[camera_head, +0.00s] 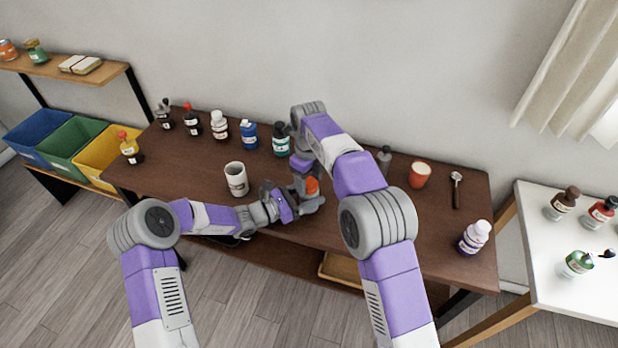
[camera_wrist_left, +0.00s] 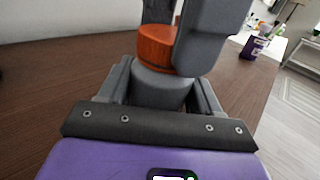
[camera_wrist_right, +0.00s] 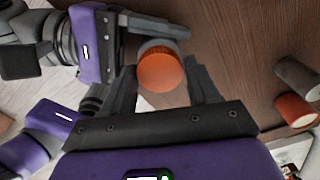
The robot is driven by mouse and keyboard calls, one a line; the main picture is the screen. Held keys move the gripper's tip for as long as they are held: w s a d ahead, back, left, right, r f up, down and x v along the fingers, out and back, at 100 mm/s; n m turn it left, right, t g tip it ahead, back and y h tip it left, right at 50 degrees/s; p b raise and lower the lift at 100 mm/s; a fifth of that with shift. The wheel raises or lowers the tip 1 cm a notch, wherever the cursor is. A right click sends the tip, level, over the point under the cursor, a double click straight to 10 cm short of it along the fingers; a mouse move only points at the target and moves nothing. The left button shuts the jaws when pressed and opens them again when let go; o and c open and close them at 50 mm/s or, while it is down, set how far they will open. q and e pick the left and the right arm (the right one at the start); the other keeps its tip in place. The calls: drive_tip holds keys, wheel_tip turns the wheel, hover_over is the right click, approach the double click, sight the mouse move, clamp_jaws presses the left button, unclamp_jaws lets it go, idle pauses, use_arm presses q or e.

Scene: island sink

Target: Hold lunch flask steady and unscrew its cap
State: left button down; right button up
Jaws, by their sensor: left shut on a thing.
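The lunch flask has a grey body (camera_wrist_left: 160,88) and an orange cap (camera_wrist_left: 156,48). It stands upright near the table's front edge. My left gripper (camera_head: 308,201) is shut on the flask's body from the side, below the cap. My right gripper (camera_wrist_right: 162,68) points down from above, with its fingers on either side of the orange cap (camera_wrist_right: 160,73). The fingers look spread, with narrow gaps beside the cap. In the head view the cap (camera_head: 312,186) is partly hidden by my right gripper (camera_head: 306,174).
A white mug (camera_head: 236,180) stands left of the flask. Several bottles line the table's back edge, including a blue one (camera_head: 249,136). An orange cup (camera_head: 419,174), a spoon-like utensil (camera_head: 456,190) and a white-purple bottle (camera_head: 474,238) are on the right.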

drive_tip(key=c, duration=0.8)
drive_tip(key=n, duration=1)
drive_tip(key=shift+n, duration=0.4)
drive_tip(key=n, duration=0.3)
drive_tip(key=shift+n, duration=0.4)
drive_tip(key=n, duration=0.4)
drive_tip(key=shift+r, duration=0.1)
drive_tip(key=n, duration=0.3)
drive_tip(key=shift+n, duration=0.3)
drive_tip(key=n, duration=1.3)
drive_tip(key=shift+n, duration=0.3)
drive_tip(key=n, duration=0.5)
drive_tip(key=shift+n, duration=0.4)
drive_tip(key=n, duration=0.5)
drive_tip(key=shift+n, duration=0.4)
drive_tip(key=n, duration=0.6)
